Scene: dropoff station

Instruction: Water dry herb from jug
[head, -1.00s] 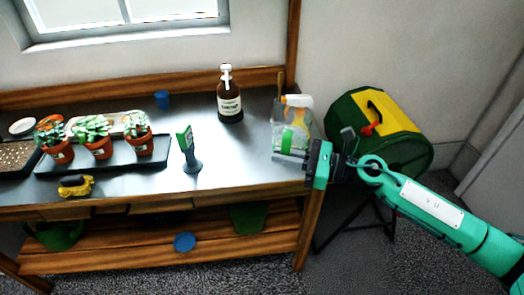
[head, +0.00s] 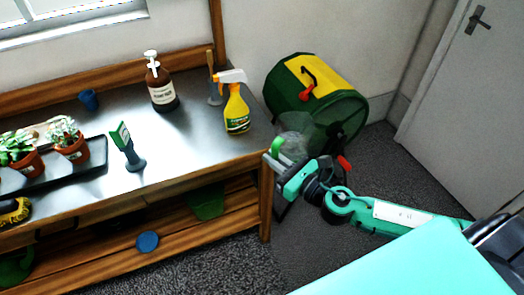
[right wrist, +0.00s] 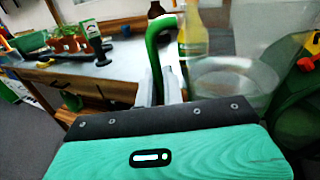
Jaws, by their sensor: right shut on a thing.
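The clear jug (head: 296,127) with a green handle (head: 276,145) is off the right end of the bench in the head view. My right gripper (head: 275,163) is shut on its handle. In the right wrist view the green handle (right wrist: 157,48) stands between the fingers, with the clear jug body (right wrist: 238,82) to its right. I cannot tell how much water it holds. Potted herbs (head: 70,142) stand on a dark tray (head: 92,156) at the left, far from the jug. I cannot tell which herb is dry. My left gripper is not in view.
A green-and-yellow drum (head: 318,95) is behind the jug. Bare bench lies between marker and spray bottle.

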